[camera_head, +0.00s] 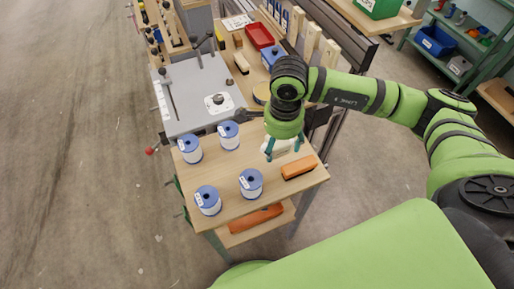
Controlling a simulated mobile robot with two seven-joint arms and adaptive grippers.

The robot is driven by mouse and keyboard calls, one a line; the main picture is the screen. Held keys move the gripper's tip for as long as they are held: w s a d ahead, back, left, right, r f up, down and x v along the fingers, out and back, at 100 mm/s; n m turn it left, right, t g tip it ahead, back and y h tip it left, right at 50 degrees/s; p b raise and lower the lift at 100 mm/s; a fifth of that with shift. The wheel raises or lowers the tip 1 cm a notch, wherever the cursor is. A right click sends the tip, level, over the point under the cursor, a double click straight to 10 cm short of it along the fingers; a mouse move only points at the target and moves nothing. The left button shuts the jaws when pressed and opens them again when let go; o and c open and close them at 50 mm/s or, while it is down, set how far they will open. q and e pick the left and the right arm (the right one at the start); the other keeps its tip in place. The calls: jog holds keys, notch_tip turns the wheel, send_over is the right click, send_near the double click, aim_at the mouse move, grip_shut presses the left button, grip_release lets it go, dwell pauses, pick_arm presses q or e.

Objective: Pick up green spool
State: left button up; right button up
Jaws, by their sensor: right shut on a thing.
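My right gripper (283,148) hangs over the right back part of the small wooden table (239,204). It is shut on a white spool body, taken as the green spool (281,146). The wrist hides most of this spool, and dark green-teal shows at its sides. I cannot tell whether it touches the tabletop. Several white spools with blue tops stand upright to the left of the gripper, such as the nearest one (250,183). My left gripper is out of view.
An orange block (299,167) lies on the table just in front of my right gripper. Another orange thing (256,218) lies on the lower shelf. A grey machine plate (197,92) adjoins the table's back. A red tray (259,35) is farther back. Open floor lies left.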

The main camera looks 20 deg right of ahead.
aim_at(259, 142)
jog(key=w+a+f, duration=0.1)
jog(key=w+a, duration=0.1)
jog(key=a+f+p, duration=0.1)
jog(key=a, duration=0.1)
jog(key=shift+w+f, duration=0.35)
jog(key=shift+w, duration=0.05)
jog(key=shift+w+a+f, duration=0.1)
jog(key=shift+f, duration=0.4)
notch_tip(259, 142, down, 2)
jog(key=shift+f+p, duration=0.2)
jog(key=shift+p, duration=0.6)
jog(key=shift+f, duration=0.55)
jog(key=shift+f+b, duration=0.25)
jog(key=shift+b, duration=0.05)
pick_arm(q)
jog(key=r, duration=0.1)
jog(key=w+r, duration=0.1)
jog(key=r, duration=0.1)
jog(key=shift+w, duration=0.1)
pick_arm(e)
jog(key=o, duration=1)
jog(key=shift+r, duration=0.1)
